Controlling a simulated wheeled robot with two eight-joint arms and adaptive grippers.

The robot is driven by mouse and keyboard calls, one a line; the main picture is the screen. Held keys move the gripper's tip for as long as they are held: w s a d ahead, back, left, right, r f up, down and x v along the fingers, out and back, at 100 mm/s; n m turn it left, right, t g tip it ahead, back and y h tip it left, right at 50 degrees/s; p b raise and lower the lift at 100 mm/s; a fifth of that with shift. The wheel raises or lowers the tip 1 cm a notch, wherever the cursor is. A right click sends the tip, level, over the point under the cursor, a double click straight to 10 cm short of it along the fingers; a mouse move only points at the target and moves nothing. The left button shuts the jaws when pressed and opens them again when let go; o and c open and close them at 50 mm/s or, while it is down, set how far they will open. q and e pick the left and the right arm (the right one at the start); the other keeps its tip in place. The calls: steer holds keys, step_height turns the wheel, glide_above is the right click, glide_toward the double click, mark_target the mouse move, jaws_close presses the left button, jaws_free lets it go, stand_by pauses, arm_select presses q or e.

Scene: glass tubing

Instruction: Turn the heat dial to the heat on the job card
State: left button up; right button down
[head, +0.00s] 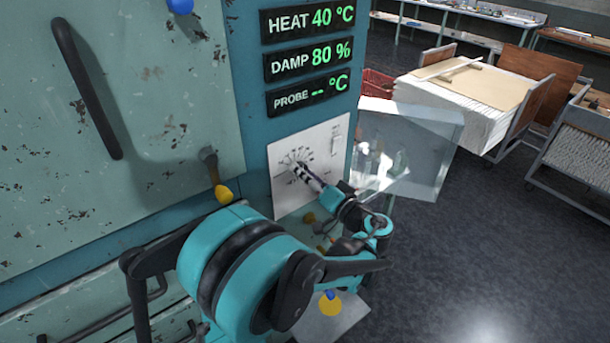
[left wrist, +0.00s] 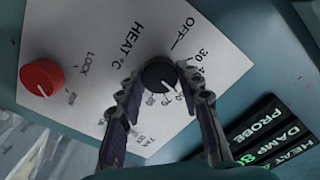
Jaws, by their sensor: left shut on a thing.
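The heat dial is a black knob (left wrist: 158,74) on a white plate (left wrist: 90,40) marked OFF, 30, 40 and higher figures in the left wrist view. My left gripper (left wrist: 160,88) has one finger on each side of the knob and is shut on it. In the head view the left gripper (head: 302,174) reaches the plate (head: 285,205) and partly hides the dial. The dial's pointer cannot be made out. The heat display (head: 308,19) reads 40 °C. No job card can be read in these views. My right gripper is not in view.
A red knob (left wrist: 40,78) marked LOCK sits on the same plate. A clear cover (head: 425,150) stands open to the right of it. Displays for damp (head: 308,58), reading 80 %, and probe (head: 308,94), showing dashes, are above. A dark door handle (head: 88,90) is at left.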

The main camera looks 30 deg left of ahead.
arm_select(q)
steer(key=shift+m, duration=1)
steer(key=o, duration=1.2)
steer(key=shift+c, duration=0.2)
steer(key=v, duration=1.2)
